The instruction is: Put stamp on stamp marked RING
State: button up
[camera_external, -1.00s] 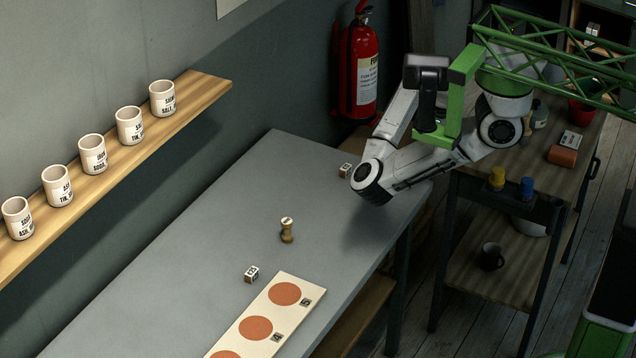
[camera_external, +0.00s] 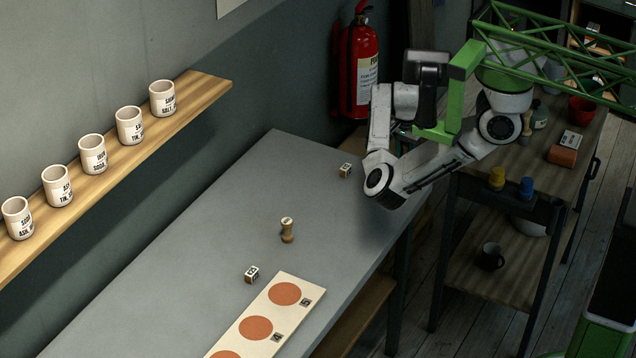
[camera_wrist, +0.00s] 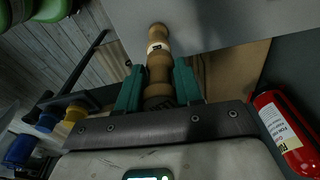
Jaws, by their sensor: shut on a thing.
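My gripper (camera_wrist: 157,80) has teal fingers shut on a turned wooden stamp (camera_wrist: 158,62) in the wrist view. The stamp has a pale label with a dark mark too small to read. It is held clear of the grey table. In the external view my gripper and the held stamp are hidden behind my arm. Another wooden stamp (camera_external: 287,231) stands upright on the table with a pale, marked top. I cannot read whether it says RING.
Small lettered blocks stand on the table, one near (camera_external: 251,274) and one far (camera_external: 345,170). A cream board (camera_external: 286,320) with orange discs lies at the front. A wall shelf (camera_external: 200,98) holds several cups. The table's middle is mostly clear.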

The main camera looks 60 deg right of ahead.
aim_at(405, 145)
jog(key=shift+f, duration=0.8)
jog(key=shift+f, duration=0.15)
jog(key=o, duration=1)
jog(key=r, duration=0.4)
jog(key=a+r+b, duration=0.1)
jog(key=r, duration=0.7)
jog(key=shift+a+r, duration=0.15)
jog(key=shift+a, duration=0.1)
